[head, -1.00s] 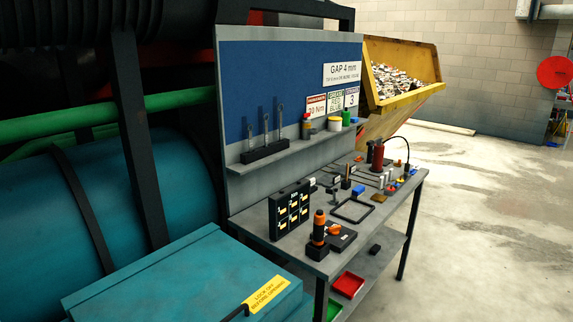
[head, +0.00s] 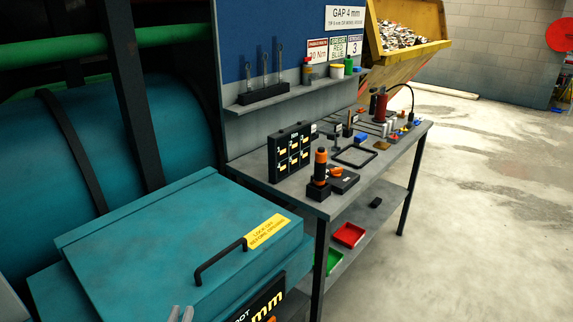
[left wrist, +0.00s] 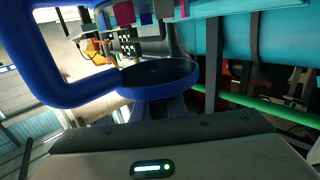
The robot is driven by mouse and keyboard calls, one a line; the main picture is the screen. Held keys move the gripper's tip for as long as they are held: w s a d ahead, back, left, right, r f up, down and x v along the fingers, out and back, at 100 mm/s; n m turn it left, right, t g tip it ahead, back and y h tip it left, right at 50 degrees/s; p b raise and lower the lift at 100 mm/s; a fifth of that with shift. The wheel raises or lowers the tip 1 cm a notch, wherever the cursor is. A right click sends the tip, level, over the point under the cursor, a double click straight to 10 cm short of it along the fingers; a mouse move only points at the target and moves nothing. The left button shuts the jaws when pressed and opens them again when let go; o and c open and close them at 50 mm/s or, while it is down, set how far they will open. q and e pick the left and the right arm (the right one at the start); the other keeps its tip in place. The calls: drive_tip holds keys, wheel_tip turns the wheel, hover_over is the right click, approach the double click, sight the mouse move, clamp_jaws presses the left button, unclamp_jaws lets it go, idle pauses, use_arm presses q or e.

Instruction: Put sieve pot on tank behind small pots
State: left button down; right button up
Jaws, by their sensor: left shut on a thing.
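In the left wrist view a blue round-rimmed thing (left wrist: 157,92) with a dark top and a thick curved blue bar sits at my left gripper (left wrist: 160,108). My left gripper is shut on it; the fingertips are mostly hidden beneath it. I cannot tell for sure that it is the sieve pot. In the head view only pale tips of my left gripper (head: 180,313) show at the bottom edge. A large teal rounded tank (head: 130,145) stands at the left. Small pots, red (head: 307,72) and white (head: 337,72), stand on the board's shelf. My right gripper is out of view.
A teal box (head: 150,240) with a black handle and yellow label stands in front of the tank. A workbench (head: 375,180) with tools is to its right. Dark posts and a green pipe (head: 180,33) cross the tank. Open floor lies at the right.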

use_arm(q)
drive_tip(key=shift+f+b, duration=1.5)
drive_tip(key=shift+f, duration=0.6)
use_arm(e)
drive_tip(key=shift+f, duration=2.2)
